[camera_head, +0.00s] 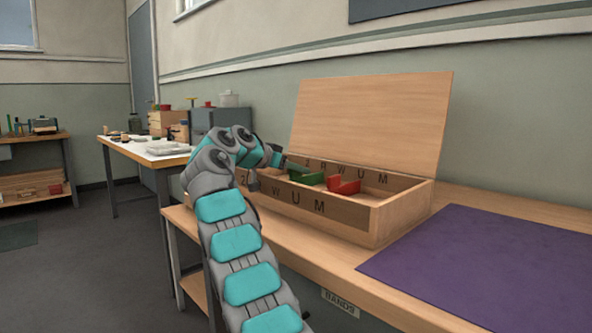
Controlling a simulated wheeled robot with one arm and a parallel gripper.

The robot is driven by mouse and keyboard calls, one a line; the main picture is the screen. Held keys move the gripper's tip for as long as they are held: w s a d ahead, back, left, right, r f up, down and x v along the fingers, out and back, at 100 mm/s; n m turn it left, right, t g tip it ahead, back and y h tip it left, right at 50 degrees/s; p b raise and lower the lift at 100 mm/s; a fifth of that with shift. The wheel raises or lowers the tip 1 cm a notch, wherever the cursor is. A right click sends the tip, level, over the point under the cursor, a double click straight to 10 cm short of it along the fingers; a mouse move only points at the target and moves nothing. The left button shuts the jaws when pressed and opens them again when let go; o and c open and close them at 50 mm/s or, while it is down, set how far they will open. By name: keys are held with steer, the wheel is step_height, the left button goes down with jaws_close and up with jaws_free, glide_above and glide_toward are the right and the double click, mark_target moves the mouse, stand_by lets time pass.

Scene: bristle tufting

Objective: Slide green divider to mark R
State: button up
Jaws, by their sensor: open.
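A long wooden box (392,217) with its lid raised stands on the bench. Letters run along its front and inner back walls; W, U and M are readable. An R (322,165) seems to show on the back wall, while the front-wall letters to the left are partly covered by my arm. The green divider (308,178) sits inside the box, left of a red divider (344,186). My gripper (286,165) is at the left part of the box, just left of the green divider. It is open; its fingertips are small and partly hidden, and I cannot tell whether they touch the divider.
The raised lid (370,118) stands behind the box. A purple mat (482,262) lies on the bench to the right. A label reading BANDS (341,303) is on the bench's front edge. Another table (150,153) with containers stands behind on the left.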

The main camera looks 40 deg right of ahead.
steer(key=v, duration=0.7)
steer(key=shift+a+r+p, duration=0.1)
steer(key=shift+a+p, duration=0.2)
steer(key=shift+a, duration=0.1)
